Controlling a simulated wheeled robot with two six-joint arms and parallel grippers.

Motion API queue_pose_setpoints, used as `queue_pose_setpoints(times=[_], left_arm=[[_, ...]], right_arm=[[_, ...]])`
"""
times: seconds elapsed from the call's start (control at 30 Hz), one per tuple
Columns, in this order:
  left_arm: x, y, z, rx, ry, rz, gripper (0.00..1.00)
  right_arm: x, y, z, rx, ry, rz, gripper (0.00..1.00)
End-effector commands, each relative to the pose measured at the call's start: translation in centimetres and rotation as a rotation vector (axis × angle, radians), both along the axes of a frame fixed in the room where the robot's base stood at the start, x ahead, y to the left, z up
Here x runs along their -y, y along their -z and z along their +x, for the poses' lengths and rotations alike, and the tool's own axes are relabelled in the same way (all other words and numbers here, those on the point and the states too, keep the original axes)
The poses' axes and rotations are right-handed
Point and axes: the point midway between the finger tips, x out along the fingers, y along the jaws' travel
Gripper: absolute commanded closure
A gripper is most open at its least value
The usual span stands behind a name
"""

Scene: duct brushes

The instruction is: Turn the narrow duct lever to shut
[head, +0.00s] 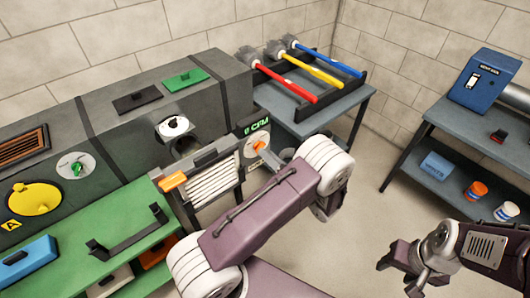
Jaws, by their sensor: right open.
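An orange lever (258,146) sits on a pale dial plate at the right end of the dark duct housing, under a small green-lettered display. A green knob (77,168) on a white round dial and a white-and-black round fitting (173,126) are also on the housing. No readable label tells which is the narrow duct's lever. My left gripper (273,158) is at the orange lever, mostly hidden behind my own wrist; its fingers and any contact are unclear. My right gripper (396,266) is open and empty over the floor at the lower right.
A louvred panel (214,182) with an orange handle (173,182) stands below the housing. Red (288,81), yellow (312,68) and blue (330,58) brushes lie on a black rack. A right-hand table holds a blue box (484,80). Floor between the tables is clear.

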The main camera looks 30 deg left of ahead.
Motion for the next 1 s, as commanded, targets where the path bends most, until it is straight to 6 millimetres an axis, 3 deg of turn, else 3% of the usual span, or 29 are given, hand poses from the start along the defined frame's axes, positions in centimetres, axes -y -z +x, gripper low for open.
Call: queue_pose_setpoints(times=[0.17,0.43,0.53,0.57,1.0], left_arm=[[-1.8,0.0,0.7,-0.001,-0.001,-0.001,0.67],[-2.0,0.0,0.8,-0.001,0.000,-0.001,0.67],[-2.0,0.0,0.8,-0.001,0.000,-0.001,0.95],[-2.0,0.0,0.8,-0.001,0.000,-0.001,1.00],[-2.0,0.1,0.8,0.054,0.000,-0.024,1.00]], right_arm=[[0.0,-0.1,0.0,0.000,0.000,0.000,0.46],[0.0,-0.1,0.0,0.000,0.000,0.000,0.46],[0.0,-0.1,0.0,0.000,0.000,0.000,0.46],[0.0,-0.1,0.0,0.000,0.000,0.000,0.46],[0.0,0.0,0.0,0.000,0.000,0.000,0.46]])
